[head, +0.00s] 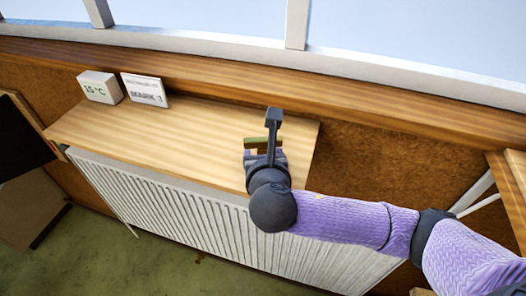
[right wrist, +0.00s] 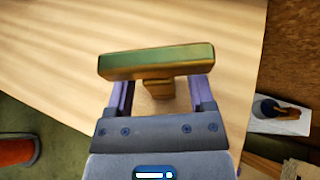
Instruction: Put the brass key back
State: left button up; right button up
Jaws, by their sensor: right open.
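A brass-coloured, T-shaped piece with a greenish face, which looks like the brass key (right wrist: 158,62), shows in the right wrist view. Its wide bar lies across the front of my right gripper (right wrist: 160,88), and its short stem is between the two fingers. The fingers are open, with a gap on each side of the stem. The bar hides the fingertips. In the head view the key (head: 256,143) shows partly behind my right gripper (head: 270,135), over the right end of the wooden shelf (head: 190,130). I cannot tell whether it touches the shelf. My left gripper is not in view.
A white box reading 15 °C (head: 99,87) and a white card (head: 145,90) stand at the shelf's left end. The shelf's middle is clear. A white radiator (head: 190,215) is below. A white item with a dark round part (right wrist: 278,112) lies right in the wrist view.

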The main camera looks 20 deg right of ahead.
jog(key=shift+r, duration=0.2)
jog(key=p+v, duration=0.2)
jog(key=v, duration=1)
